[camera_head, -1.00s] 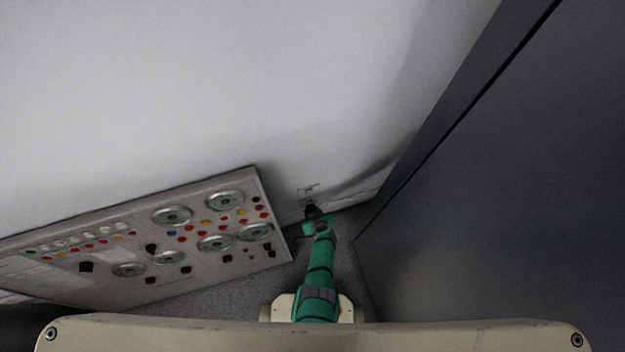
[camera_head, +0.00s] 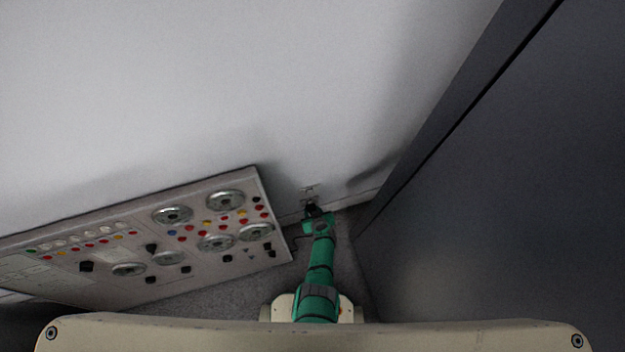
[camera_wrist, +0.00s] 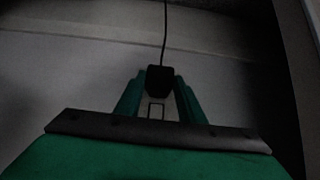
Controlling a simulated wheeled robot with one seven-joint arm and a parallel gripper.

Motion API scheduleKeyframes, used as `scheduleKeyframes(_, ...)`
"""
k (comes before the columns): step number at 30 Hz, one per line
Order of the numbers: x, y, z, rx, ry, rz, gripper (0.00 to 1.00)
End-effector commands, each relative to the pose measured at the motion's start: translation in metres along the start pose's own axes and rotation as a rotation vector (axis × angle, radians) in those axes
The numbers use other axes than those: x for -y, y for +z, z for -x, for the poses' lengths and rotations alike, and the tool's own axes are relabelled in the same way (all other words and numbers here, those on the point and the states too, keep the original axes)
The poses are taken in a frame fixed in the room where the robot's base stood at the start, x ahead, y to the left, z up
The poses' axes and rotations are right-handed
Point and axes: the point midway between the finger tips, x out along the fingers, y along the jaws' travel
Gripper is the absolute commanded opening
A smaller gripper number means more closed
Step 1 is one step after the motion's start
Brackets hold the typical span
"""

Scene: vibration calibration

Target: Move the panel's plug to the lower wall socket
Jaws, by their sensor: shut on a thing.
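My gripper (camera_wrist: 160,80) is shut on the black plug (camera_wrist: 159,83), which sits between its green fingers in the wrist view. A thin dark cord (camera_wrist: 165,30) runs from the plug to the top of that view. A small rectangular outline (camera_wrist: 156,110) shows between the fingers below the plug; I cannot tell what it is. In the head view my gripper (camera_head: 312,211) is low at the wall, just below a small wall socket (camera_head: 310,188). The lower socket is hard to make out behind the gripper. Whether the plug touches a socket cannot be told.
The panel (camera_head: 150,250) with dials and coloured buttons leans close on the left of my arm. A dark, flat surface (camera_head: 500,190) stands on the right. The pale wall (camera_head: 200,80) is bare above the socket. A narrow strip of grey floor lies around my arm.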

Motion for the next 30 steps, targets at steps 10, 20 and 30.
scheduleKeyframes(10,-0.0028,-0.0048,-0.0009,-0.005,0.005,-0.001,0.14)
scheduleKeyframes(20,-0.003,-0.0055,-0.0013,-0.005,0.005,-0.001,0.14)
scheduleKeyframes(30,-0.0027,-0.0055,-0.0016,-0.005,0.005,-0.001,0.57)
